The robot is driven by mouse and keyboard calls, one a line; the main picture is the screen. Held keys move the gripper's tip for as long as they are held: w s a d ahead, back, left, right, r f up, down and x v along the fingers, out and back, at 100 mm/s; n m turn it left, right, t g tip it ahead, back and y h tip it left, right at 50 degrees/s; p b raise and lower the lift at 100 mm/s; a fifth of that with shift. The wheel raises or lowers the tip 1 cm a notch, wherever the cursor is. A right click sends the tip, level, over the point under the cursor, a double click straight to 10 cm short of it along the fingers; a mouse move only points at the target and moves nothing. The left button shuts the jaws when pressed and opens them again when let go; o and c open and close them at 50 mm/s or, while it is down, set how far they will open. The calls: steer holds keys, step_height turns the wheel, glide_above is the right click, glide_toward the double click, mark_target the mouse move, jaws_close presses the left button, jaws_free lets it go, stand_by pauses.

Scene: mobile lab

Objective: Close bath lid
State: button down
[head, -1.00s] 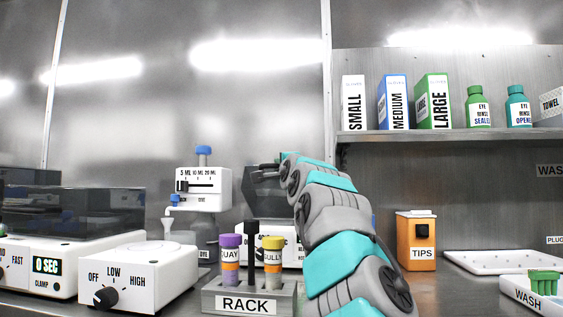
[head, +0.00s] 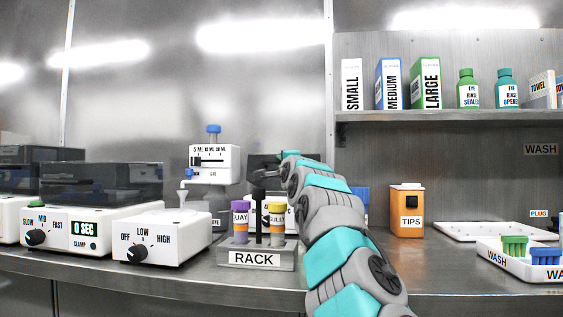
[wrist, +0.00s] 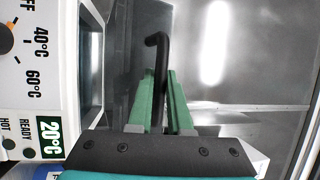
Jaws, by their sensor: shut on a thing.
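The bath is a white box with a temperature dial and a 20°C display (wrist: 48,138), seen at the left of the wrist view. Its dark opening (wrist: 92,70) shows beside the panel. The lid is a dark, see-through panel (wrist: 125,50) that looks raised, with a bent black handle (wrist: 157,48). My gripper (wrist: 158,95) has its green fingers shut on the handle. In the head view my gripper (head: 262,176) is small and partly hidden by my arm, in front of the dark lid (head: 256,160). My arm hides most of the bath there.
A rack with tubes (head: 283,259) stands close in front, left of my arm. A white dial unit (head: 165,238) and a dispenser (head: 213,165) stand left. An orange tips box (head: 407,225) and white trays (head: 475,231) are right, below a shelf (head: 440,117).

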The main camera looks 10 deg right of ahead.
steer(key=shift+f, duration=0.15)
steer(key=c, duration=0.8)
jaws_free()
steer(key=shift+c, duration=0.2)
step_height(320, 180, up, 4)
steer(key=p, duration=0.3)
steer(key=shift+w+p, duration=0.1)
steer(key=shift+p, duration=0.25)
steer(key=s+r+b, duration=0.1)
steer(key=s+b, duration=0.5)
steer(key=s, duration=1)
steer(key=shift+a, duration=0.4)
steer(key=shift+r, duration=0.1)
